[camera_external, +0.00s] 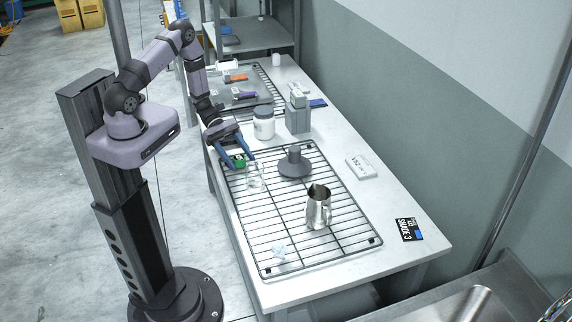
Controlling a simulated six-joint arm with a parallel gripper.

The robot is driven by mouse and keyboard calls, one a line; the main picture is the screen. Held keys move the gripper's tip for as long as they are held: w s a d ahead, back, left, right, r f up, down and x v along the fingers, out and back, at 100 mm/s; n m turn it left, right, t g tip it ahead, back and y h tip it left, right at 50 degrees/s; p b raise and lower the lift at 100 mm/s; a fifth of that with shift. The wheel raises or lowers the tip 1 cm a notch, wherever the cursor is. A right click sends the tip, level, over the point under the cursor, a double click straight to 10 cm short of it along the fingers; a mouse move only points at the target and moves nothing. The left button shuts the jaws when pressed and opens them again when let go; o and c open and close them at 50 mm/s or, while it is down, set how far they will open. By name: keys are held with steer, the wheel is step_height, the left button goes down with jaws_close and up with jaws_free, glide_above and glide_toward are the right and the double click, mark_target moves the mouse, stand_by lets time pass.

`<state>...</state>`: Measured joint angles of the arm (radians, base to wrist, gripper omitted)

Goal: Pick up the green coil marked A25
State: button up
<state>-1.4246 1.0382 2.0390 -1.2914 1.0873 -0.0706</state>
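A small green coil (239,160) shows near the left edge of the wire rack (262,222). The mark A25 is too small to read on it. My gripper (240,163) points down there, with one blue finger on each side of the green coil. The fingers stand apart, but I cannot tell whether they touch the coil. I also cannot tell whether the coil rests on the rack or is off it. A clear glass beaker (255,178) stands very close, just in front and to the right of the fingers.
A grey weight-like object (294,162) and a metal pitcher (318,207) stand on the rack. A white jar (264,124), a grey block-shaped device (298,113) and a label plate (361,166) are nearby. The near part of the rack is mostly clear.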

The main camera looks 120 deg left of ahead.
mark_target(239, 157)
steer(key=c, duration=0.9)
steer(key=shift+r, duration=0.15)
steer(key=shift+c, duration=0.2)
steer(key=shift+r+b, duration=1.05)
steer(key=shift+r, duration=3.85)
